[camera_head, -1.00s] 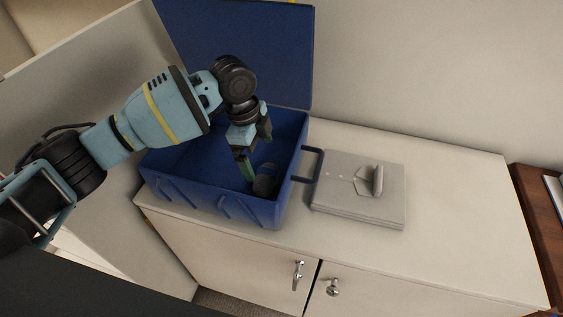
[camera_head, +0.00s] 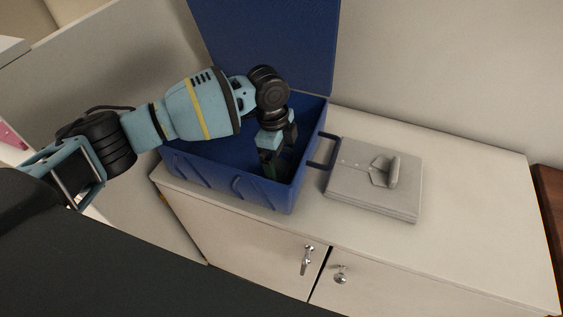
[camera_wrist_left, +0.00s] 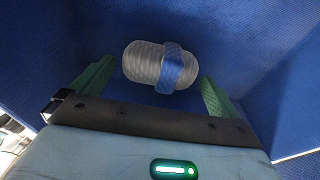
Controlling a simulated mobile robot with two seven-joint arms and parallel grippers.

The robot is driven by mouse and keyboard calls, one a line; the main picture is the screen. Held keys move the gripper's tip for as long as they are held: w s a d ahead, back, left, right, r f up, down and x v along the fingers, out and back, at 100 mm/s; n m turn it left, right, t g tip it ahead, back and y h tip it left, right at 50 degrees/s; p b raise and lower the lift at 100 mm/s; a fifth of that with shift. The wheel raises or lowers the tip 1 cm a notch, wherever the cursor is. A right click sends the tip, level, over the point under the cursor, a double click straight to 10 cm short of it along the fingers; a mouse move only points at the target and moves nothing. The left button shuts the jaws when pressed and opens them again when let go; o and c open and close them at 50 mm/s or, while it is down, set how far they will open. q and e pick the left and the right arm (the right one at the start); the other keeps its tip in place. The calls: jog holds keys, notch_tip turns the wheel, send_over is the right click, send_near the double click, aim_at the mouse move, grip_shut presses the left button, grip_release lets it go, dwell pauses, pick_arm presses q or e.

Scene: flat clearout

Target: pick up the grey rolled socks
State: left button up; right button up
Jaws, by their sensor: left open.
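The grey rolled socks (camera_wrist_left: 145,62) with a blue band lie on the blue floor of the open case, in the left wrist view. My left gripper (camera_wrist_left: 157,78) is open, its green fingers on either side of the socks and the socks a little beyond the palm. In the head view my left gripper (camera_head: 273,168) reaches down inside the blue case (camera_head: 235,185), near its right end. There the gripper hides the socks. Contact between fingers and socks cannot be told. My right gripper is not in view.
The case's raised lid (camera_head: 270,45) stands behind the arm, and its walls surround the gripper. A case handle (camera_head: 322,150) sticks out at right. The cabinet top farther right is clear.

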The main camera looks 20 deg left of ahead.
aim_at(281, 158)
pick_arm(q)
jog(key=shift+d+f, duration=0.1)
jog(key=shift+f, duration=0.75)
jog(key=c, duration=0.8)
jog(key=shift+r, duration=0.1)
notch_tip(281, 158, up, 10)
jog(key=shift+r+p, duration=0.1)
jog(key=shift+p, duration=0.2)
